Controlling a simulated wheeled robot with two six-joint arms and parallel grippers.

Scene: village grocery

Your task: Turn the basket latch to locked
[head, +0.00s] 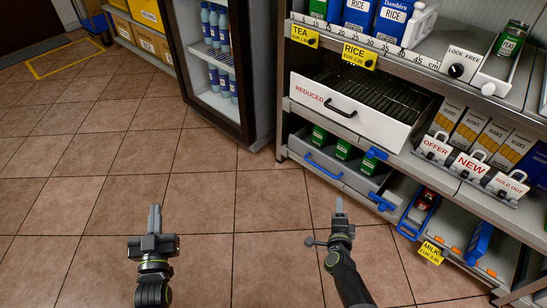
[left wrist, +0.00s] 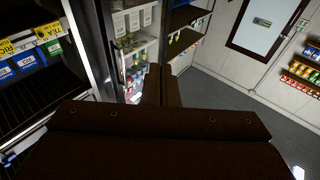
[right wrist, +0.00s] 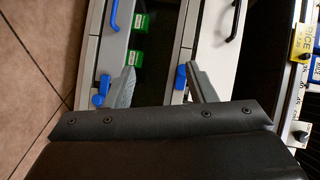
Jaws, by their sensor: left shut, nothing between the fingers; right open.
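The grey basket (head: 345,173) with a blue handle (head: 323,166) sits on the lower shelf and holds green boxes. At its right end are two blue pieces, an upper one (head: 376,153) and a lower one (head: 383,203); I cannot tell which is the latch or its setting. In the right wrist view they are the middle blue piece (right wrist: 181,77) and the left blue piece (right wrist: 101,90). My right gripper (head: 339,205) is open and empty, in front of the basket, apart from it. My left gripper (head: 154,218) is shut and empty over the floor.
Above the basket, a white drawer (head: 345,115) marked REDUCED stands partly open. Blue-trimmed trays (head: 418,212) are at the lower right. A fridge with bottles (head: 220,60) stands to the left. The tiled floor (head: 220,200) in front is clear.

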